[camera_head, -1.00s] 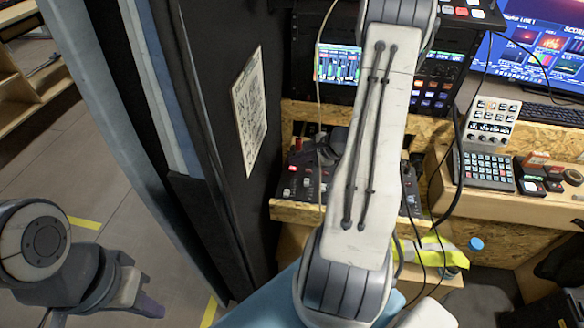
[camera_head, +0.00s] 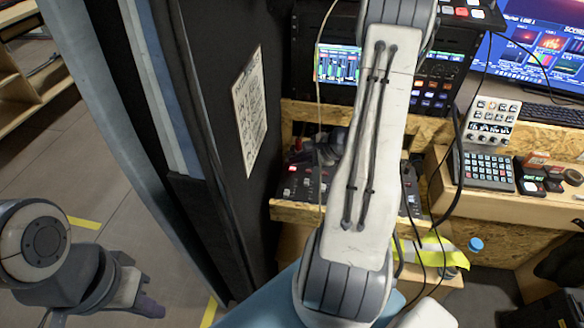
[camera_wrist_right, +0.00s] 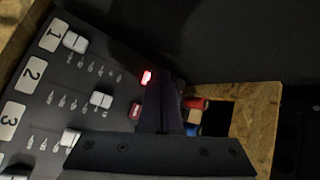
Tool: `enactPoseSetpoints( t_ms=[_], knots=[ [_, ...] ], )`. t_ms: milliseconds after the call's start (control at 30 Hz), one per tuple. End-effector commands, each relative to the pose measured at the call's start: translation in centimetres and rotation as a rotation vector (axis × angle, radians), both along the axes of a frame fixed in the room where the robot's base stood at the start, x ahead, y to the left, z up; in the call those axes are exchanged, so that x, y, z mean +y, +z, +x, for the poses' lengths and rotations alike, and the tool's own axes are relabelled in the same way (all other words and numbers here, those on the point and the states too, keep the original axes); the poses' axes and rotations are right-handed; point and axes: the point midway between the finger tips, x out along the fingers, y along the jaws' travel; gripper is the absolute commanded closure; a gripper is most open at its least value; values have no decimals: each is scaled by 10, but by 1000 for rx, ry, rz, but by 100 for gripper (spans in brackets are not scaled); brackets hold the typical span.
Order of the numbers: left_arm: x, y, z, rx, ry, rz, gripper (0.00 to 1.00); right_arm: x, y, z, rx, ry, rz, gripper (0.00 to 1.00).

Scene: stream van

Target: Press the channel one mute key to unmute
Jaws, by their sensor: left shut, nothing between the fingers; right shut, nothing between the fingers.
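The mixer panel (camera_head: 300,183) sits on a wooden shelf in the head view, partly hidden by my right arm. In the right wrist view its rows carry white labels 1, 2 and 3. A lit red key (camera_wrist_right: 146,77) lies at the end of the row labelled 1 (camera_wrist_right: 55,34). A dimmer red key (camera_wrist_right: 134,111) lies in the row below. My right gripper (camera_wrist_right: 164,80) is shut and empty, its tip just right of the lit key; contact cannot be told. It also shows over the panel's back in the head view (camera_head: 322,148). My left gripper (camera_head: 148,306) is shut and empty.
A dark wall with a paper sheet (camera_head: 249,112) stands left of the panel. Small red and blue items (camera_wrist_right: 194,116) lie beside the panel's edge. A keypad (camera_head: 487,170) and a knob unit (camera_head: 492,122) stand on the desk at right. A cable hangs before the shelf.

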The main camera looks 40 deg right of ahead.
Motion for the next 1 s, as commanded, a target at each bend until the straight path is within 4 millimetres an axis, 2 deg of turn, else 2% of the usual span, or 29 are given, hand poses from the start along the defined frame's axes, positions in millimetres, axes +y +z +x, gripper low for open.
enactPoseSetpoints(
  t_ms=[333, 667, 1000],
  knots=[
    [0, -1, 0, 0, 0, 0, 100, 0, -1, 0, 0, 0, 0, 100],
    [0, -15, 0, 0, 0, 0, 100, 0, -10, 0, -1, 0, -1, 100],
    [0, -14, 0, 0, 0, 0, 100, 0, -9, 0, 0, 0, 0, 100]
  ],
)
